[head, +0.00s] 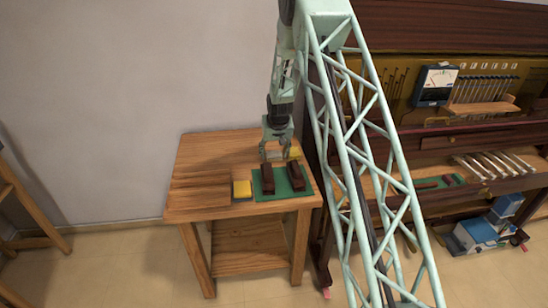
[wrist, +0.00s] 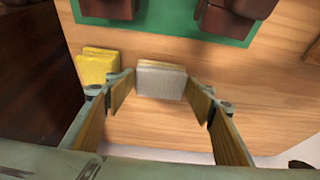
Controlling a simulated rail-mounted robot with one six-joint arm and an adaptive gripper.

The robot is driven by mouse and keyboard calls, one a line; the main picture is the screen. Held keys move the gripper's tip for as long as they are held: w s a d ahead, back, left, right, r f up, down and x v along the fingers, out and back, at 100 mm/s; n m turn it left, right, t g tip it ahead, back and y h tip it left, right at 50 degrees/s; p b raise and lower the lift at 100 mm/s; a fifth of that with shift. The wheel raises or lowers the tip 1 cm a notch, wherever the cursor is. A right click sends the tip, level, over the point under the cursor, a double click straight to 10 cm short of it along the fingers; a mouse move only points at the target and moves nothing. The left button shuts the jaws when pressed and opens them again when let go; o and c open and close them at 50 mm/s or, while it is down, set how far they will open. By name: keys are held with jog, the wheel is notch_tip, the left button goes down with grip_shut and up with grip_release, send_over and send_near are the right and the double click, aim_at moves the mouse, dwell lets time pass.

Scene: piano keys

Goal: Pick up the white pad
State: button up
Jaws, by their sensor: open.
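The white pad (wrist: 160,83) lies flat on the wooden table in the wrist view, a pale square with a tan layer showing along its far edge. My gripper (wrist: 163,98) is open, its two fingers spread to the left and right of the pad with a gap on each side. Nothing is held. In the head view my gripper (head: 275,158) points down over the back of the table (head: 200,150). I cannot make out the white pad there; the gripper seems to hide it.
A yellow pad (wrist: 97,66) lies close beside the left finger. A green mat (wrist: 160,28) carries dark red blocks (wrist: 232,15). A piano (head: 430,120) stands at the right. The table's back left is clear.

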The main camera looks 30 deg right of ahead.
aim_at(274, 154)
jog(key=shift+c, duration=0.2)
jog(key=c, duration=0.5)
jog(key=shift+r, duration=0.1)
jog(key=shift+r+p, duration=0.9)
jog(key=shift+r, duration=4)
jog(key=shift+o, duration=1.3)
jog(key=shift+c, duration=1.2)
